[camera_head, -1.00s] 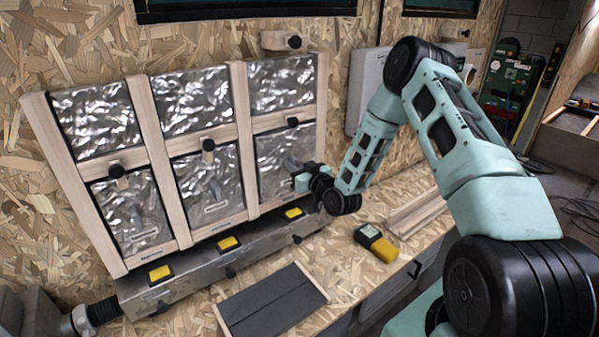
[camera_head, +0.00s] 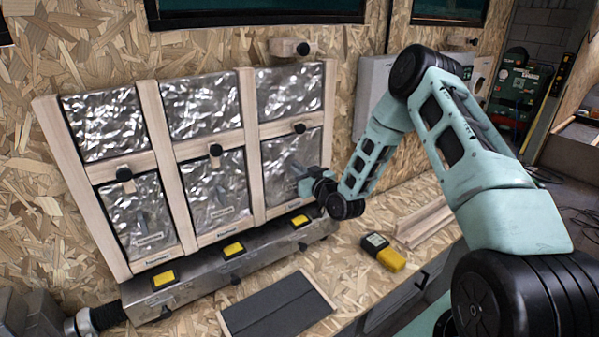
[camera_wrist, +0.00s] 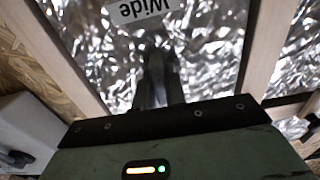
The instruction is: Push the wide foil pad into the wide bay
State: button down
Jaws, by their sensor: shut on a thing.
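The wide foil pad (camera_head: 279,160) is a crinkled silver panel in the lower right bay of the wooden rack, between two pale posts. It also fills the wrist view (camera_wrist: 215,55), where its white label reads "Wide". My gripper (camera_head: 304,176) is at the pad's right part, its fingers shut on the grip on the pad's face. In the wrist view the fingers (camera_wrist: 158,85) point at the foil and partly cover that grip. The pad appears upright between the bay's posts; I cannot tell how deep it sits. My wrist hides its lower right edge.
Other foil pads fill the lower left (camera_head: 140,215) and lower middle (camera_head: 216,190) bays. Dark knobs (camera_head: 215,150) stick out from the crossbars. A metal duct box (camera_head: 200,278) with yellow-topped switches runs below. A yellow meter (camera_head: 388,257) and a dark mat (camera_head: 278,307) lie on the bench.

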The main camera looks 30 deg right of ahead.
jog(key=shift+w, duration=0.2)
jog(key=c, duration=1.4)
grip_release()
jog(key=shift+o, duration=0.2)
jog(key=s+p, duration=0.3)
jog(key=s, duration=2.2)
jog(key=shift+s+d+p, duration=0.2)
jog(key=shift+d+p, duration=0.2)
jog(key=shift+d, duration=0.05)
